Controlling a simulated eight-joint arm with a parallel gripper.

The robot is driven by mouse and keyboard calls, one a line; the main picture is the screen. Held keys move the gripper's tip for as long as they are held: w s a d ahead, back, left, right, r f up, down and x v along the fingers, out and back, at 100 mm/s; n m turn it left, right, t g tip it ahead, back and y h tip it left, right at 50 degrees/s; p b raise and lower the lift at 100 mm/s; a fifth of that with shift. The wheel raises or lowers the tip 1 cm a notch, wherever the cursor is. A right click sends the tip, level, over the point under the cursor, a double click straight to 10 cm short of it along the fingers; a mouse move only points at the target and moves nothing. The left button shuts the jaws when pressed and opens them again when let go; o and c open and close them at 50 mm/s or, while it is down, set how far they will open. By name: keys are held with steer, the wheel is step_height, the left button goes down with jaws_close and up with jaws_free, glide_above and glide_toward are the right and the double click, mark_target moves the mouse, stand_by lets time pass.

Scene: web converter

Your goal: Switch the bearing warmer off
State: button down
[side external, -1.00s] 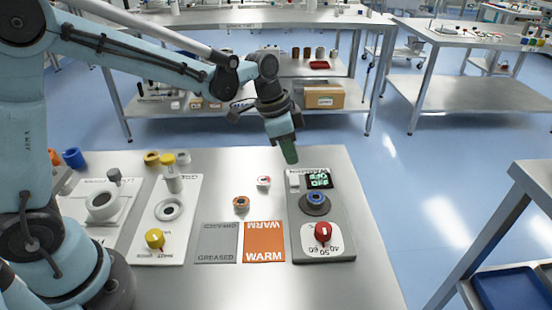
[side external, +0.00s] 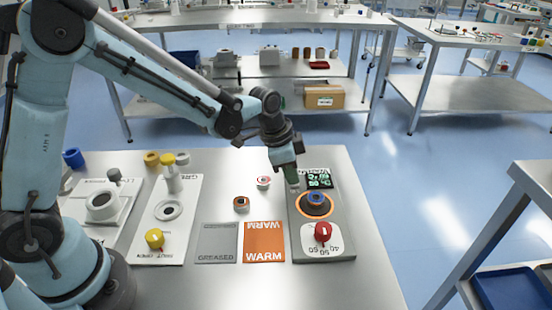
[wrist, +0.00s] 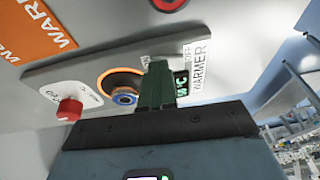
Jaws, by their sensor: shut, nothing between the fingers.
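The bearing warmer (side external: 340,240) is a grey panel at the right end of the near bench. It carries a red knob (side external: 323,232), a green-lit display (side external: 319,179) and a round plate with a glowing orange ring (side external: 300,207). A blue-centred bearing (side external: 316,198) sits on the plate. My gripper (side external: 293,184) is shut and empty, its green fingertips down at the white rocker switch beside the display. The fingers mostly hide the switch; exact contact is unclear. In the wrist view the fingertips (wrist: 157,70) lie between the ring and the display (wrist: 181,85), near the OFF lettering.
An orange WARM mat (side external: 264,250) and a grey GREASED mat (side external: 216,250) lie left of the warmer. A white greasing panel (side external: 180,235) is farther left.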

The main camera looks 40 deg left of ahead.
steer(key=shift+f, duration=0.1)
steer(key=shift+w+a+r, duration=0.2)
steer(key=shift+w+a, duration=0.45)
steer(key=shift+s+d+r, duration=0.1)
steer(key=shift+r, duration=0.35)
steer(key=d+v, duration=0.1)
steer(key=v, duration=1.2)
steer(key=shift+r, duration=0.15)
